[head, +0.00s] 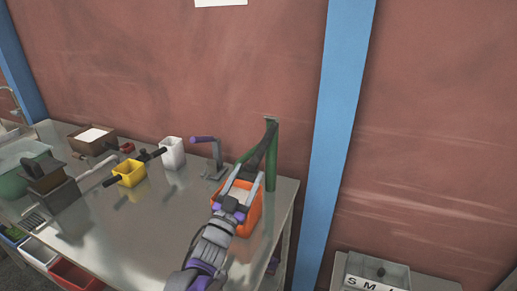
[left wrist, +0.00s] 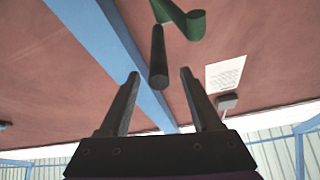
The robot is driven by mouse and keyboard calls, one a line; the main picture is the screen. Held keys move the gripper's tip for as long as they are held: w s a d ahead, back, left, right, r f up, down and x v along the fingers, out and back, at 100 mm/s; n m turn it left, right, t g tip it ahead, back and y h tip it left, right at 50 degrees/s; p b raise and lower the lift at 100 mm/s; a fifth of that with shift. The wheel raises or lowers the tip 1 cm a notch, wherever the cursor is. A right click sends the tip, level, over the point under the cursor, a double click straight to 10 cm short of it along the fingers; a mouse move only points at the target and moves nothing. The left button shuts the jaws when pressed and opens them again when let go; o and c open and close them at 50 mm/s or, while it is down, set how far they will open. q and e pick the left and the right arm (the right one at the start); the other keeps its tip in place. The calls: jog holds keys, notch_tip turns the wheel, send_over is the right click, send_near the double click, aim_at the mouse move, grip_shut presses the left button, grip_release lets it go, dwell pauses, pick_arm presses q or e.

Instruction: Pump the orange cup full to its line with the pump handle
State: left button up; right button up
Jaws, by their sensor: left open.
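The orange cup (head: 251,218) stands near the table's right end, partly hidden behind my left gripper. Pale material shows inside it, but its fill line cannot be made out. The green pump post (head: 271,165) rises just behind the cup. The black pump handle (head: 267,139) slants down from its top toward my gripper. My left gripper (head: 246,170) is open over the cup. In the left wrist view the handle's end (left wrist: 158,68) appears between the open fingertips (left wrist: 159,74), with no visible contact. A green pump part (left wrist: 188,22) shows beyond. My right gripper is not in view.
A purple-gripped lever (head: 203,139) stands left of the pump. The table's front middle (head: 145,235) is clear. A blue post (head: 342,130) is at right.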

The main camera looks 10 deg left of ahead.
aim_at(267, 138)
pick_arm(q)
jog(key=p+x, duration=0.1)
jog(key=x, duration=0.8)
jog(key=shift+w+d+r+p, duration=0.1)
jog(key=shift+w+d+p, duration=0.1)
jog(key=shift+w+p, duration=0.15)
grip_shut()
dwell(0.9)
